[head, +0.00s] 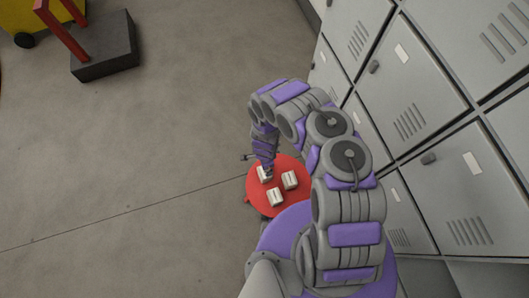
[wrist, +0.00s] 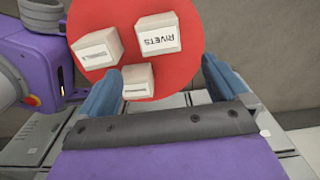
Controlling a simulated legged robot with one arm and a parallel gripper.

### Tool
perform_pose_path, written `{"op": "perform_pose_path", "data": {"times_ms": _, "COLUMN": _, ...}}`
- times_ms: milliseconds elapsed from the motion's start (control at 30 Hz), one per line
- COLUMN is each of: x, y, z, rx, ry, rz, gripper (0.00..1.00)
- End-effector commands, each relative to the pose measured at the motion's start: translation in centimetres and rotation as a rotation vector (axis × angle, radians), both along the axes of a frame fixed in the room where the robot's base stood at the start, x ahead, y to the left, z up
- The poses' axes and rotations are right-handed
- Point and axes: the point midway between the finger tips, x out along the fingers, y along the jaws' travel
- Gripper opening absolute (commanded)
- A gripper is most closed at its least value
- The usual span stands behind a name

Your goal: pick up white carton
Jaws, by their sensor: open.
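Three small white cartons stand on a round red top (head: 254,195). In the head view one carton (head: 263,175) is right by my gripper (head: 267,166), another carton (head: 290,180) is to the right, and a third carton (head: 276,198) is lower. In the wrist view, my gripper (wrist: 161,68) has its two blue fingers spread apart with nothing held. One carton (wrist: 138,82) shows between the fingers, closer to the left one. A carton marked RIVETS (wrist: 158,33) and another labelled carton (wrist: 97,48) lie beyond the fingertips. I cannot tell the height of the fingers above the cartons.
Grey lockers (head: 410,100) with vents and handles line the right side, close to my arm. Open concrete floor (head: 150,150) lies to the left. A dark block with a red frame (head: 105,46) and a yellow wheeled thing (head: 22,14) are at the upper left.

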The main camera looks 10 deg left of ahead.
Motion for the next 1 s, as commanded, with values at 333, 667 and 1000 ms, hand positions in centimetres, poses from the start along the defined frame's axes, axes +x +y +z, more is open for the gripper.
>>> {"op": "perform_pose_path", "data": {"times_ms": 333, "x": -0.1, "y": -0.1, "z": -7.2, "rx": -0.003, "ry": 0.001, "rz": 0.001, "gripper": 1.00}}
{"op": "perform_pose_path", "data": {"times_ms": 667, "x": 0.0, "y": -0.1, "z": -10.7, "rx": -0.002, "ry": 0.000, "rz": 0.001, "gripper": 1.00}}
{"op": "perform_pose_path", "data": {"times_ms": 1000, "x": -0.3, "y": 0.1, "z": -14.1, "rx": -0.003, "ry": 0.001, "rz": 0.004, "gripper": 1.00}}
